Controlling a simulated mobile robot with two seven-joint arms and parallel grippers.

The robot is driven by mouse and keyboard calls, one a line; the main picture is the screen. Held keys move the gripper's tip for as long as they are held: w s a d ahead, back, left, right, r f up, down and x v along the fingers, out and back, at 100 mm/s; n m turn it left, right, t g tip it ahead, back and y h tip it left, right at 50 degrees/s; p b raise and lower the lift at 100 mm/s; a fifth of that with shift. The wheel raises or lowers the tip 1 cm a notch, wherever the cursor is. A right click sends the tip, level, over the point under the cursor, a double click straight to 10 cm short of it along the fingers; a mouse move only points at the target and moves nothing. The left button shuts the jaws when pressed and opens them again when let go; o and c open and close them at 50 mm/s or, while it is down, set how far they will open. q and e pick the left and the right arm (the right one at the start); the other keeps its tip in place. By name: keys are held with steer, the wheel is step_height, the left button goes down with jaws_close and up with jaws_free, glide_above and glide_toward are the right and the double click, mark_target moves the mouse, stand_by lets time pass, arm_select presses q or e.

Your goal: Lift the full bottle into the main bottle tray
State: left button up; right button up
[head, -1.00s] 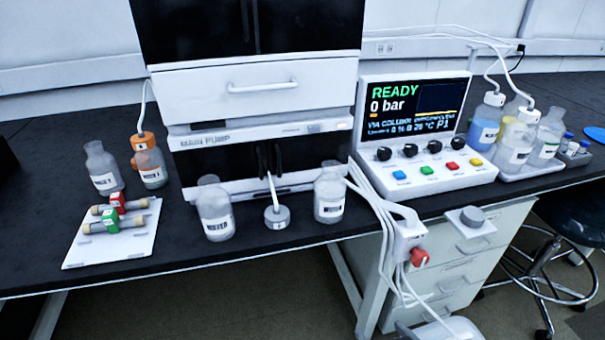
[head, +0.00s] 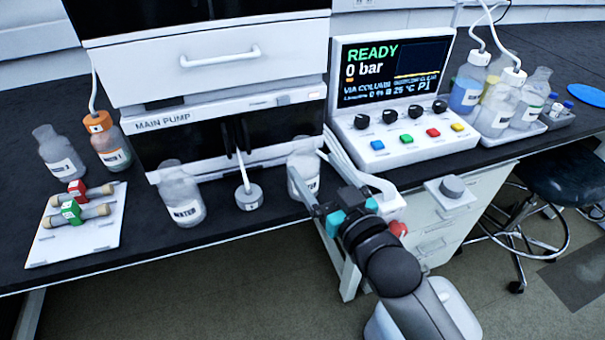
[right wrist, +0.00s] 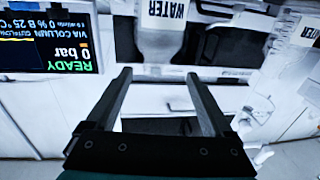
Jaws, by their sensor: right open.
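A clear bottle (head: 303,163) stands upright at the bench's front edge, right of the main pump's front. It also shows upside down in the right wrist view with its WATER label (right wrist: 165,12). A second bottle labelled WATER (head: 182,196) stands further left along the edge. I cannot tell their fill levels surely. My right gripper (head: 326,188) is open and empty, its fingers pointing towards the nearer bottle and apart from it; its fingers also show in the right wrist view (right wrist: 158,80). The bottle tray (head: 517,137), holding several bottles, stands right of the control panel. My left gripper is out of view.
The control panel (head: 405,145) and white cables sit behind my right arm. A white column board (head: 95,240) and two bottles are at the left. A stool (head: 565,185) stands at the right.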

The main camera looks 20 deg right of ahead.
mark_target(305, 155)
steer(key=w, duration=0.3)
steer(key=w+b, duration=0.1)
steer(key=shift+w+a, duration=0.15)
steer(key=shift+a, duration=0.2)
steer(key=shift+w+r+b, duration=0.15)
steer(key=shift+w+b, duration=0.5)
steer(key=shift+w, duration=0.75)
arm_select(q)
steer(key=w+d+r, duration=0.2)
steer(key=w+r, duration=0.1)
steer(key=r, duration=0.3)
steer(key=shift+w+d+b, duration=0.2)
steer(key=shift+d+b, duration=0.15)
steer(key=shift+b, duration=0.1)
arm_select(e)
steer(key=shift+w+a, duration=0.15)
steer(key=shift+w, duration=1.1)
jaws_close()
steer(key=shift+r, duration=0.15)
